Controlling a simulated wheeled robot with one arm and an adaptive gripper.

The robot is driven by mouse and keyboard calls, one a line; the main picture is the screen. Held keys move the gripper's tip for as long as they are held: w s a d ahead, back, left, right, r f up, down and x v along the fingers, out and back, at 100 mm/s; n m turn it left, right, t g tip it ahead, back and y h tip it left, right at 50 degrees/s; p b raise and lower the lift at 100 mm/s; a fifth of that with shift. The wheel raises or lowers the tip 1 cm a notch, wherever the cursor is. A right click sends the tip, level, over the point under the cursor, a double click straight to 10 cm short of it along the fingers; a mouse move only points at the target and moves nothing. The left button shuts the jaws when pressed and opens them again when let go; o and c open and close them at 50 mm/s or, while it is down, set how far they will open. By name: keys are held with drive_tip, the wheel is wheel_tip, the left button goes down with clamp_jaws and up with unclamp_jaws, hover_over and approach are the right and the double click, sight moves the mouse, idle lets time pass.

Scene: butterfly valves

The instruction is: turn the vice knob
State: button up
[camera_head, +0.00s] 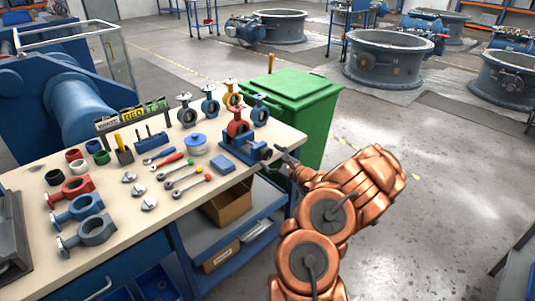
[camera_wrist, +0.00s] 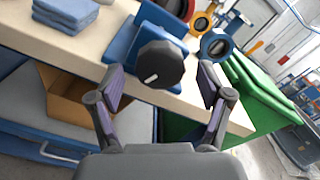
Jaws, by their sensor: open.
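The blue vice (camera_head: 245,145) stands near the right edge of the workbench, with a red valve body (camera_head: 238,124) in it. Its round black knob (camera_wrist: 160,64), with a white mark on the face, faces my camera in the wrist view. In the head view the knob (camera_head: 266,153) is small, at the vice's right end. My gripper (camera_wrist: 158,88) is open, with one finger to the left of the knob and one to the right, and nothing held. In the head view my gripper (camera_head: 284,158) is close to the knob. I cannot tell whether any finger touches it.
The workbench (camera_head: 120,245) holds valve bodies, screwdrivers and wrenches to the left of the vice. Blue cloths or pads (camera_wrist: 66,12) lie beside it. A green bin (camera_head: 295,100) stands close behind the bench end. A cardboard box (camera_head: 228,205) sits on the shelf below. Floor to the right is open.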

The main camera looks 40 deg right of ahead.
drive_tip(key=shift+w, duration=1.2)
drive_tip(key=shift+c, duration=0.3)
drive_tip(key=c, duration=1.1)
drive_tip(key=shift+m, duration=0.5)
drive_tip(key=o, duration=1.2)
drive_tip(key=shift+c, duration=0.2)
drive_tip(key=shift+s, duration=0.1)
drive_tip(key=s, duration=1.2)
